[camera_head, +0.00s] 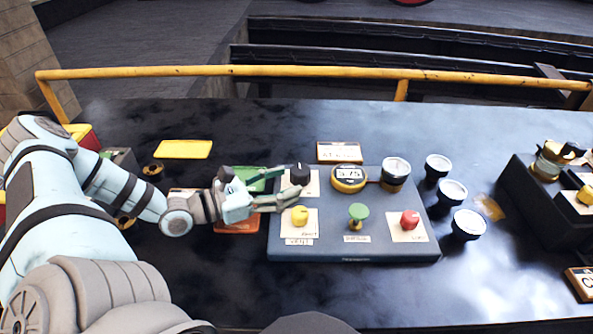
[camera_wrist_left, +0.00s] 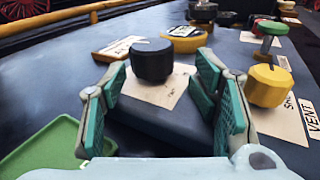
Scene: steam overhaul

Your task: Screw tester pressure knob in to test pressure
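The tester (camera_head: 330,225) is a blue-grey panel on the dark table. A black knob (camera_head: 300,174) stands at its upper left on a pale label card, and also shows in the left wrist view (camera_wrist_left: 152,60). Right of it is a round yellow-rimmed digital gauge (camera_head: 349,178); its small digits look like 175. My left gripper (camera_head: 288,190) reaches in from the left. In the left wrist view its teal-padded fingers (camera_wrist_left: 162,92) are open, with the knob between and slightly beyond the tips, no clear contact. My right gripper is not in view.
A yellow knob (camera_head: 300,215), a green knob (camera_head: 358,214) and a red knob (camera_head: 410,219) line the panel's front. Dial gauges (camera_head: 453,192) stand right of the tester. A green tray (camera_head: 250,180) lies beside my left gripper. A yellow rail (camera_head: 320,71) runs behind.

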